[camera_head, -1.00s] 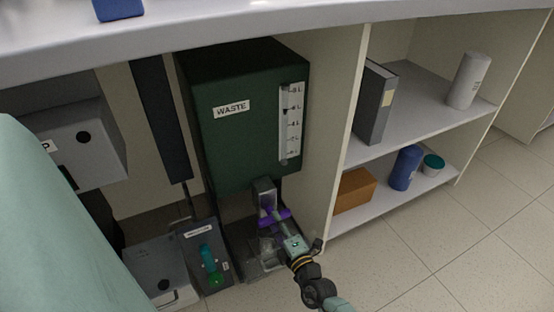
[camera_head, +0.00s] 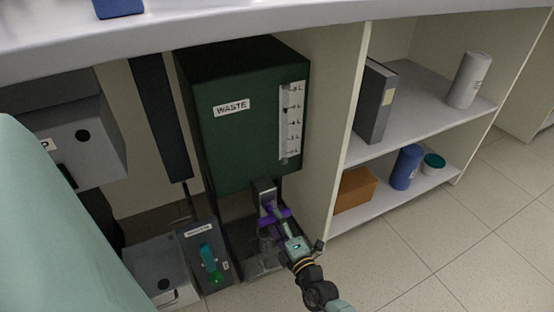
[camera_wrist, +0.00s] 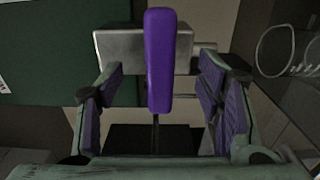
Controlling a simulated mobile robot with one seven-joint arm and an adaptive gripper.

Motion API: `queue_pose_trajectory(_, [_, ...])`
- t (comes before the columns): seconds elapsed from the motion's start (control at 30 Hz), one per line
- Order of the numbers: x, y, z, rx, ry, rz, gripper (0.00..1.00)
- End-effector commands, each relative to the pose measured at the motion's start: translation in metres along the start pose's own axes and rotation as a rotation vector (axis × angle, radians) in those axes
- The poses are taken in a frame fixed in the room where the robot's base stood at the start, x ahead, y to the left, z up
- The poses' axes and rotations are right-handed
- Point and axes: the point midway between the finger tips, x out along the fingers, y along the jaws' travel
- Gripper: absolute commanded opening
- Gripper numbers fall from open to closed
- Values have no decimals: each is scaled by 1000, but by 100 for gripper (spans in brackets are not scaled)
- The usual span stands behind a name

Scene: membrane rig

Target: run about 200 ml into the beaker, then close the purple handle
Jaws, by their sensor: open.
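The purple handle (camera_wrist: 159,60) stands on a grey metal valve block (camera_wrist: 118,50) in the wrist view. My gripper (camera_wrist: 158,95) is open, with its purple-padded fingers on either side of the handle and gaps to both. In the head view my gripper (camera_head: 280,214) is at the valve under the green waste tank (camera_head: 215,130). Its purple pads and the handle are hard to tell apart there. The clear glass beaker (camera_head: 268,245) stands below the valve, partly hidden by my gripper. Glass rims (camera_wrist: 275,50) show at the wrist view's right. The liquid level cannot be read.
A level scale (camera_head: 290,125) is on the tank's front. A dark box with a teal handle (camera_head: 207,258) stands to the left. A cabinet side panel (camera_head: 335,130) rises close on the right, with shelves beyond it. Open floor (camera_head: 430,260) lies at the front right.

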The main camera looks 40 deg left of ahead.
Motion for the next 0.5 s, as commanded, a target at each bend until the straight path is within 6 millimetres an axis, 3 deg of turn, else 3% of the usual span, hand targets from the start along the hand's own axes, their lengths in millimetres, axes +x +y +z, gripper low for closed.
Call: queue_pose_trajectory(0.5, [-54, -4, 1, -1, -2, 0, 60])
